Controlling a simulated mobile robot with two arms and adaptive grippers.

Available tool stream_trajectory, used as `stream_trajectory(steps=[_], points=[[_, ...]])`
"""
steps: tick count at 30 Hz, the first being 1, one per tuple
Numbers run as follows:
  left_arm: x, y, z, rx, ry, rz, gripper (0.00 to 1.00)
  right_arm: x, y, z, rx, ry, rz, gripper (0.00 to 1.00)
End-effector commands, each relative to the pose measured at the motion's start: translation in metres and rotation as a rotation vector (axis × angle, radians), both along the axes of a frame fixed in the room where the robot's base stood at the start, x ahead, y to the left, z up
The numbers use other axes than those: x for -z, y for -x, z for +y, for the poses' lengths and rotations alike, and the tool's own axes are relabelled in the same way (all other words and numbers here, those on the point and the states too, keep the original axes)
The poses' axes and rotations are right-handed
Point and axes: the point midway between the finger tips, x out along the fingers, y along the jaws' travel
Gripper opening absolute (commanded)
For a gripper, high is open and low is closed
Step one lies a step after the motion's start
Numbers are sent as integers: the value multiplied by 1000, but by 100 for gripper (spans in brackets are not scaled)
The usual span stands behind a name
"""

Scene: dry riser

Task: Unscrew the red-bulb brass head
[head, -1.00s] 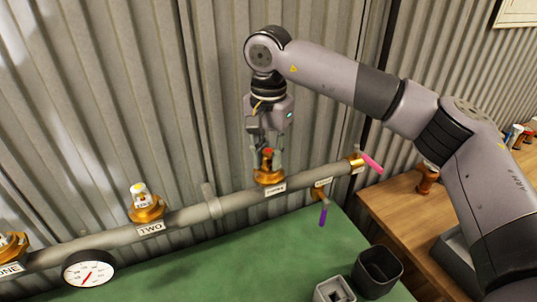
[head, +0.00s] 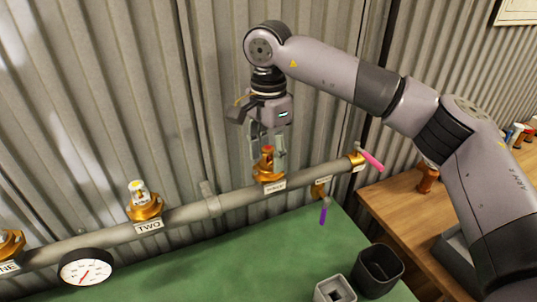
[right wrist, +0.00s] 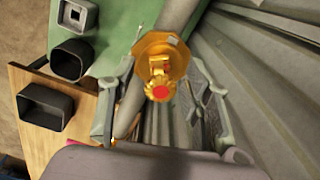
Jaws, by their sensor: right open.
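The red-bulb brass head (head: 268,166) stands upright on the grey pipe, above a small label plate. In the right wrist view the brass head (right wrist: 160,58) shows from above, with its red bulb toward the camera. My right gripper (head: 267,155) points down over the head, open and empty. Its two fingers are spread on either side of the upper part of the head. In the right wrist view a gap shows between the head and each finger. My left gripper is not in view.
The pipe (head: 240,199) runs along the corrugated wall. Brass head TWO (head: 142,203) with a pale bulb, a gauge (head: 86,267), a pink lever (head: 370,160) and a purple lever (head: 323,214) are on it. A dark bin (head: 379,280) and a grey socket block (head: 323,294) stand on green.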

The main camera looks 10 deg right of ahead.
Motion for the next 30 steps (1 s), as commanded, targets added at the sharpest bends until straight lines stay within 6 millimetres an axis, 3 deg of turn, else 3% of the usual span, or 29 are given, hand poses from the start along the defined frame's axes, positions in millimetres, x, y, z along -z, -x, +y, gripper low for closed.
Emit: stream_trajectory(steps=[7,15,22,30], points=[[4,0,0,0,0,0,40,1,0,0,163,0,0,45],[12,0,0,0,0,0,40,1,1,0,527,1,0,45],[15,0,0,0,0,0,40,1,1,0,674,1,0,45],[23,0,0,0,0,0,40,1,1,0,1037,-1,0,45]])
